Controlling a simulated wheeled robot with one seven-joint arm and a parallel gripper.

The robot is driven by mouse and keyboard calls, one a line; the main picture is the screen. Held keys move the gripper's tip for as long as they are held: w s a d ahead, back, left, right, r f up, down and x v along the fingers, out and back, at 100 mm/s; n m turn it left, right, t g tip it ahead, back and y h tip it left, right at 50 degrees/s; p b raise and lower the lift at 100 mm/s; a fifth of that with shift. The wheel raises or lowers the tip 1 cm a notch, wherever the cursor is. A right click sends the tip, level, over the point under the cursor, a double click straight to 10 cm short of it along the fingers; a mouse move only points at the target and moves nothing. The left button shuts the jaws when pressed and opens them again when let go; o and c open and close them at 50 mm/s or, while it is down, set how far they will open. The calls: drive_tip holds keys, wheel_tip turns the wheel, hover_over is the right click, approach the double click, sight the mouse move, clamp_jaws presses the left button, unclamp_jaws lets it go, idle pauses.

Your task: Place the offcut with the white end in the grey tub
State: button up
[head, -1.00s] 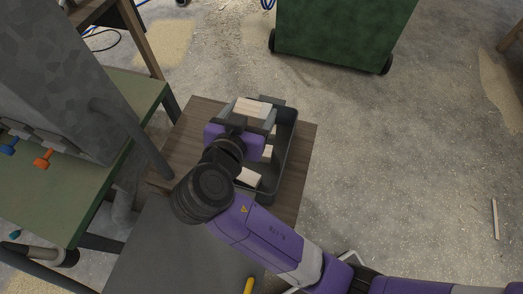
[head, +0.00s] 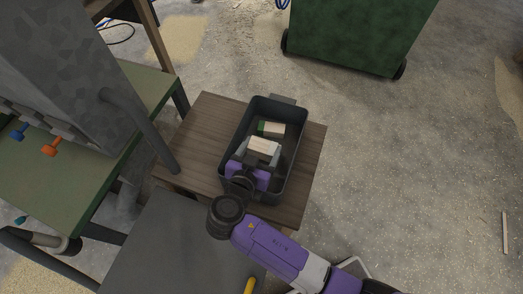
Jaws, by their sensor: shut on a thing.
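The grey tub (head: 299,150) is a dark open box on a small wooden table. My gripper (head: 262,150) is over the tub's inside, its fingers on either side of a pale wooden offcut (head: 263,145). It is shut on this offcut, which lies flat between the fingers. I cannot make out for certain whether its end is white. Whether it touches the tub's floor cannot be told. Another pale offcut with a green end (head: 272,129) lies in the tub just beyond it. My purple gripper body hides part of the near end of the tub.
The wooden table top (head: 205,140) is bare to the left of the tub. A green workbench (head: 60,185) with a grey machine (head: 80,80) stands at the left. A green wheeled bin (head: 360,35) stands beyond. Floor at the right is mostly open.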

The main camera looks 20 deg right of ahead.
drive_tip(key=shift+f, duration=0.8)
drive_tip(key=shift+f+b, duration=0.35)
drive_tip(key=shift+b, duration=0.05)
drive_tip(key=shift+f, duration=0.1)
